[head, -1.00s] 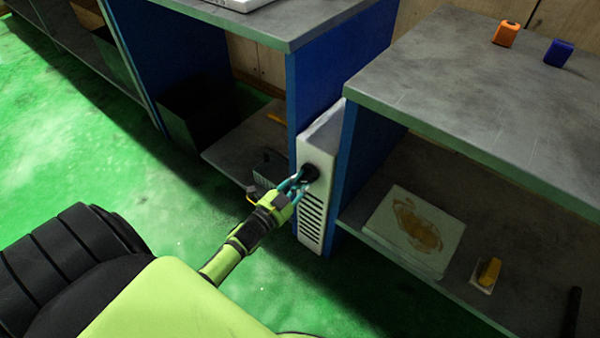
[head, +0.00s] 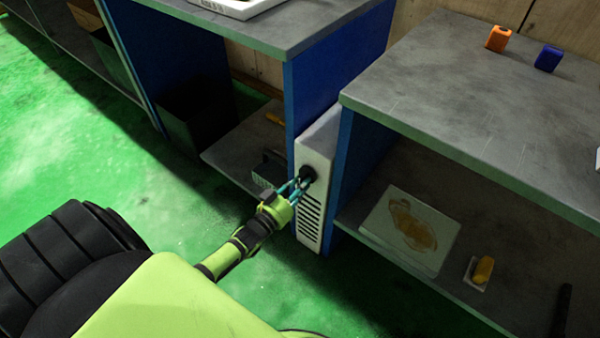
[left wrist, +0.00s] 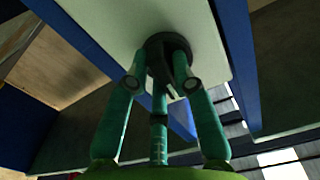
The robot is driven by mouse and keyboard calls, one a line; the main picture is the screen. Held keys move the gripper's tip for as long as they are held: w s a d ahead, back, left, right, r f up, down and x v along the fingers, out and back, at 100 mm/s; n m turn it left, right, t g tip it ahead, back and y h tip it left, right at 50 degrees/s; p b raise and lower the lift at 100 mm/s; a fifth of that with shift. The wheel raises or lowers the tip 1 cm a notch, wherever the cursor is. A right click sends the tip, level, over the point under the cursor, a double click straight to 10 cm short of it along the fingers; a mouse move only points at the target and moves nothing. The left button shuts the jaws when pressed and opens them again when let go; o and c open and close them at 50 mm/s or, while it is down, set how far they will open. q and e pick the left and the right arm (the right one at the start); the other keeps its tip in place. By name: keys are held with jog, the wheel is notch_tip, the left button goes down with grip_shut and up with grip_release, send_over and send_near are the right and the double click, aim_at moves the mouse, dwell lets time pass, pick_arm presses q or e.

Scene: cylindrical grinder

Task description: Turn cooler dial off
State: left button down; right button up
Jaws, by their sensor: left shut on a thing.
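The cooler (head: 315,148) is a narrow white box with vent slots low on its front, standing between two blue-sided benches in the head view. Its black round dial (head: 308,173) is on the upper front. My left gripper (head: 303,181) is shut on the dial, its teal fingers touching it. In the left wrist view the dial (left wrist: 168,50) sits between the fingertips (left wrist: 163,82) against the pale cooler front (left wrist: 110,25). The dial's markings cannot be read. My right gripper is not in view.
The right bench (head: 470,110) carries an orange block (head: 498,39) and a blue block (head: 547,57) on top. Its lower shelf holds a stained board (head: 412,230) and a yellow item (head: 483,270). Green floor (head: 130,190) is free to the left.

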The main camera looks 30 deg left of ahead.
pick_arm(q)
jog(key=shift+r+n, duration=0.1)
jog(key=shift+n, duration=0.4)
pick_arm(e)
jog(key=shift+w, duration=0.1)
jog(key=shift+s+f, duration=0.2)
pick_arm(q)
jog(key=c, duration=1)
grip_release()
jog(key=shift+c, duration=0.2)
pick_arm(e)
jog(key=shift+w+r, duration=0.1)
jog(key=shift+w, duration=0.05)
pick_arm(q)
jog(key=s+a, duration=0.1)
jog(key=s, duration=1.1)
